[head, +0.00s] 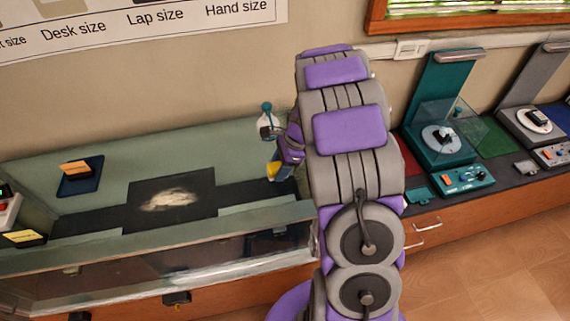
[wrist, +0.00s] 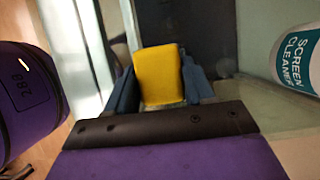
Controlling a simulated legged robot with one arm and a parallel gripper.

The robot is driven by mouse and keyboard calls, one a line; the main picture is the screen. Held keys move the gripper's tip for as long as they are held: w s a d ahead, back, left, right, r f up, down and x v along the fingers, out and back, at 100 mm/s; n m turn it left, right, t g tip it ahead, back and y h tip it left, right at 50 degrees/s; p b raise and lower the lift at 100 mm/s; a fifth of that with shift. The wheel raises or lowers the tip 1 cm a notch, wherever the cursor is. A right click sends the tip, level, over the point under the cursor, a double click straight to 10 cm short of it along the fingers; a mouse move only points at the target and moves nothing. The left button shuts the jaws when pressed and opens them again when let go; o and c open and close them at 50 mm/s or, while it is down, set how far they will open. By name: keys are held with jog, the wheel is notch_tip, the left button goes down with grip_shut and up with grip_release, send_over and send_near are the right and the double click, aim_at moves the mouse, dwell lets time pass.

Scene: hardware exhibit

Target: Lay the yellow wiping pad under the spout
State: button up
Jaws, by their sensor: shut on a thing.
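My gripper (wrist: 160,78) is shut on the yellow wiping pad (wrist: 161,72), which sits between its two blue fingers in the wrist view. In the head view the yellow pad (head: 272,171) shows small at the gripper (head: 280,172), above the counter beside the dark strip. A bottle labelled "SCREEN CLEANER" (wrist: 302,58) is to the right of the pad in the wrist view, apart from it. In the head view a white bottle (head: 267,121) with a teal top stands just behind the gripper, partly hidden by my arm. Its spout is too small to make out clearly.
A dark mat (head: 140,221) with a pale smear (head: 170,199) lies on the glass-fronted counter. A blue tray (head: 82,186) with an orange-tan block (head: 75,168) is at the left. Teal and grey devices (head: 440,140) stand at the right. My arm hides the middle.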

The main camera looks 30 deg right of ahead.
jog(key=a, duration=0.3)
jog(key=shift+r, duration=0.15)
jog(key=shift+d+f, duration=0.2)
jog(key=shift+d, duration=0.1)
jog(key=o, duration=0.8)
jog(key=shift+w+d+f, duration=0.1)
jog(key=shift+d, duration=0.8)
jog(key=o, duration=0.4)
jog(key=d, duration=0.4)
jog(key=shift+s+f, duration=0.15)
jog(key=shift+s, duration=0.05)
jog(key=shift+w+a, duration=0.15)
jog(key=shift+a, duration=1.75)
jog(key=shift+d+r, duration=0.2)
jog(key=shift+d, duration=0.7)
jog(key=a+p+v, duration=0.1)
jog(key=v, duration=1)
jog(key=s+a+r+n+g+h, duration=0.1)
jog(key=s+a+r+n, duration=0.3)
jog(key=s+a+n, duration=0.3)
jog(key=s+a+r+n+g+h, duration=0.15)
jog(key=s+a+r+n, duration=0.25)
jog(key=s+a, duration=0.45)
jog(key=s+a+n+h, duration=0.2)
jog(key=s+n, duration=0.8)
jog(key=s, duration=0.5)
jog(key=shift+s+a+g, duration=0.25)
jog(key=shift+a+g, duration=0.1)
jog(key=shift+a, duration=0.4)
